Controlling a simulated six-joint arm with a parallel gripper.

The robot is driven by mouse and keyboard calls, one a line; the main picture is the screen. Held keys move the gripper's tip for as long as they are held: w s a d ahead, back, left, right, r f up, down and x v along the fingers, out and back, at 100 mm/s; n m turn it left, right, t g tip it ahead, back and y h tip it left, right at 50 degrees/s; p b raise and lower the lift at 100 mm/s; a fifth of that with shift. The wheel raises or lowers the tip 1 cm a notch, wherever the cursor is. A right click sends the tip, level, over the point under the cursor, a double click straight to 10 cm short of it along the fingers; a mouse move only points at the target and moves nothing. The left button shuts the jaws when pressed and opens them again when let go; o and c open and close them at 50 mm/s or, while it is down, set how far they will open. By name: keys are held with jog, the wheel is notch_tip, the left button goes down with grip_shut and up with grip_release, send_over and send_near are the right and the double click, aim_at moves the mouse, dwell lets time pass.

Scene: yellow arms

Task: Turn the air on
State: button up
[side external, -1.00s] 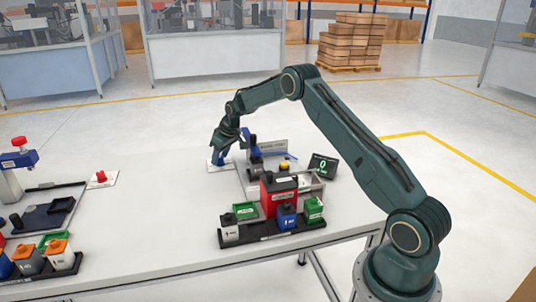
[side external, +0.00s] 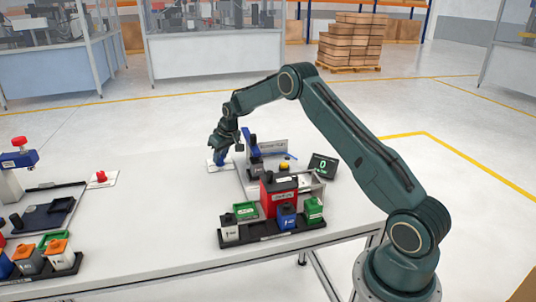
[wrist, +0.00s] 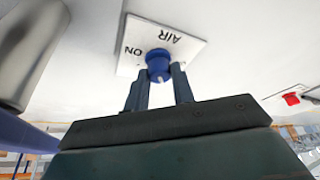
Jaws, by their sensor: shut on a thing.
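The air control is a blue knob (wrist: 158,63) on a white plate (wrist: 190,46) lettered AIR and ON. In the wrist view, AIR stands beyond the knob and ON to its left. A small pale mark shows on the knob's near side. My gripper (wrist: 161,79) has one finger on each side of the knob and is shut on it. In the side view my gripper (side external: 219,151) points down at the plate (side external: 209,164) at the table's far edge, and mostly hides the blue knob (side external: 221,163).
A blue-and-grey fixture (side external: 255,160) stands just right of my gripper. A display (side external: 323,165) reads 0. A red box (side external: 279,196) and a black tray (side external: 262,238) of small blocks are nearer. A red button (side external: 101,177) is to the left, with clear table between.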

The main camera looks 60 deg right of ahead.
jog(key=m, duration=0.2)
jog(key=m+h, duration=0.1)
jog(key=m, duration=0.1)
jog(key=shift+a+g+h, duration=0.2)
jog(key=shift+g+h, duration=0.1)
jog(key=m+h, duration=0.1)
jog(key=m, duration=0.3)
jog(key=shift+w+g, duration=0.15)
jog(key=shift+g, duration=0.25)
jog(key=m+g, duration=0.1)
jog(key=m, duration=0.2)
jog(key=m+g+h, duration=0.1)
jog(key=m, duration=0.2)
jog(key=shift+w+a, duration=0.1)
jog(key=shift+m, duration=0.4)
jog(key=o, duration=1)
jog(key=shift+r, duration=0.1)
jog(key=shift+w+v, duration=0.15)
jog(key=shift+v, duration=1.65)
jog(key=shift+w+v, duration=0.15)
jog(key=shift+v, duration=1.65)
jog(key=shift+s+a, duration=0.1)
jog(key=shift+s, duration=0.05)
